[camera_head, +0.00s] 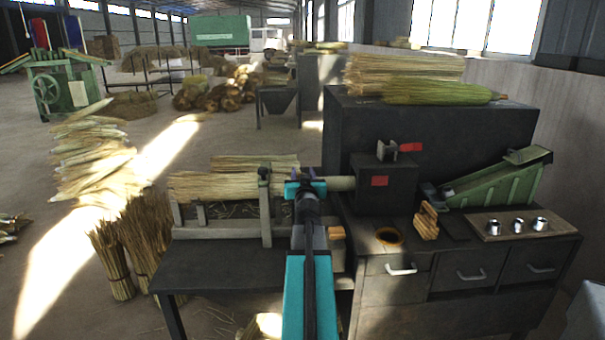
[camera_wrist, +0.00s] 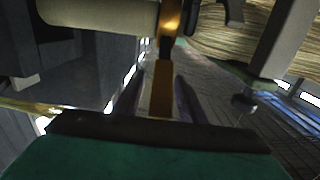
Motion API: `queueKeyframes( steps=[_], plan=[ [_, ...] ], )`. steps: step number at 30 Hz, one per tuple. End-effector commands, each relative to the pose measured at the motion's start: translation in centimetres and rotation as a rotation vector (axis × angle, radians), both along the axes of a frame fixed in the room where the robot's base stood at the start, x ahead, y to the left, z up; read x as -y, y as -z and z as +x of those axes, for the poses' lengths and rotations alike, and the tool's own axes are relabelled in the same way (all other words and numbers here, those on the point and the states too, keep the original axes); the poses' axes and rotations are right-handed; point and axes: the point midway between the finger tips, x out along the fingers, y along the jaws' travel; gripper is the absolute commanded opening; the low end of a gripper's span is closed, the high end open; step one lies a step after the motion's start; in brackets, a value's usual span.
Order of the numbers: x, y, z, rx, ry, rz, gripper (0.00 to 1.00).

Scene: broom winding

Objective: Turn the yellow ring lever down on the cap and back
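In the wrist view, the yellow ring lever (camera_wrist: 161,88) hangs from a copper-yellow ring (camera_wrist: 171,17) at the end of a cream cylinder (camera_wrist: 100,13), which looks like the cap. My gripper (camera_wrist: 160,80) has its two dark purple fingers on either side of the lever. Narrow gaps seem to show between lever and fingers, so it looks open around the lever. In the head view my gripper (camera_head: 305,174) is at the left end of the cream cylinder (camera_head: 341,183). There it hides the ring and lever.
A straw bundle (camera_head: 215,187) lies on the rack left of my gripper, by a grey upright post (camera_head: 265,205). A dark machine box (camera_head: 384,188) with a red patch stands right. The bench top holds a wooden block (camera_head: 427,221) and a board with metal cups (camera_head: 491,231).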

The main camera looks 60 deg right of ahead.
Motion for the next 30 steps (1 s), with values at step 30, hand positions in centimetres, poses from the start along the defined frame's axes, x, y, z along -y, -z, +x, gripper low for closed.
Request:
queueKeyframes(
  steps=[30],
  plan=[
    [0.41, -0.10, 0.29, -0.002, -0.001, 0.002, 0.00]
  ],
)
